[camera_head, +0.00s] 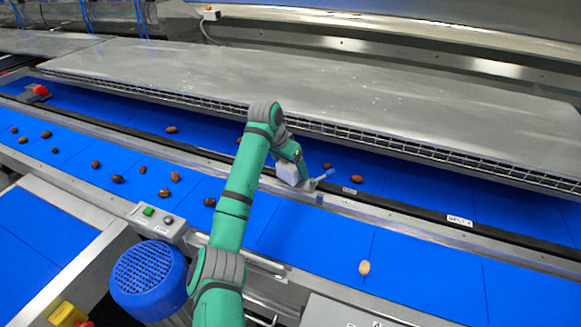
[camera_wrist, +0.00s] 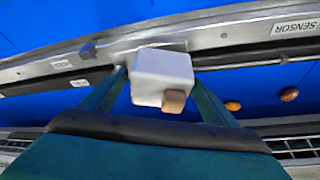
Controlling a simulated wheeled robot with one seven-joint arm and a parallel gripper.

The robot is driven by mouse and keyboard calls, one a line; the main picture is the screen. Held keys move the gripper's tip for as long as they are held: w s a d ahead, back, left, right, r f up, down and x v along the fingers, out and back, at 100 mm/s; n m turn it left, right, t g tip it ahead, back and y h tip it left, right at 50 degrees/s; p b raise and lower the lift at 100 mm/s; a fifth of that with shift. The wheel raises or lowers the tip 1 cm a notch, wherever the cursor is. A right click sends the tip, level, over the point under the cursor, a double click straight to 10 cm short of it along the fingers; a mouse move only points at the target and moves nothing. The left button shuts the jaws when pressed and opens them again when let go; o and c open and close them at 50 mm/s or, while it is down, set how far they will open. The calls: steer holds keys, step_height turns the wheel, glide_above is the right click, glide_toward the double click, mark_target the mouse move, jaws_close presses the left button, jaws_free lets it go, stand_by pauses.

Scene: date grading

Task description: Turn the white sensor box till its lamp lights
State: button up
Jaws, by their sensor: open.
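The white sensor box (camera_head: 287,173) sits on the metal rail between the two blue belts. In the wrist view the box (camera_wrist: 160,66) shows a small brown block (camera_wrist: 173,101) on its near lower edge; I cannot tell whether this is its lamp, and no lit lamp shows. My gripper (camera_head: 300,172) is at the box. In the wrist view my open gripper (camera_wrist: 160,80) has one green finger on each side of the box. Whether the fingers touch it cannot be told. The far side of the box is hidden.
Several brown dates (camera_head: 118,179) and a pale one (camera_head: 364,268) lie on the blue belts. A panel (camera_head: 158,222) with a green button stands left of my arm, by a blue motor (camera_head: 148,280). A metal cover (camera_head: 330,80) with a mesh edge lies behind the rail.

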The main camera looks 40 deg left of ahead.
steer(key=c, duration=1.1)
steer(key=shift+o, duration=0.2)
steer(key=shift+n+y, duration=0.3)
steer(key=shift+n, duration=0.4)
steer(key=shift+w+n+y, duration=0.1)
steer(key=shift+n+y, duration=0.4)
steer(key=shift+n, duration=0.9)
steer(key=shift+a, duration=0.15)
steer(key=o, duration=1.1)
steer(key=shift+c, duration=0.2)
steer(key=shift+s+r, duration=0.1)
steer(key=shift+s, duration=0.1)
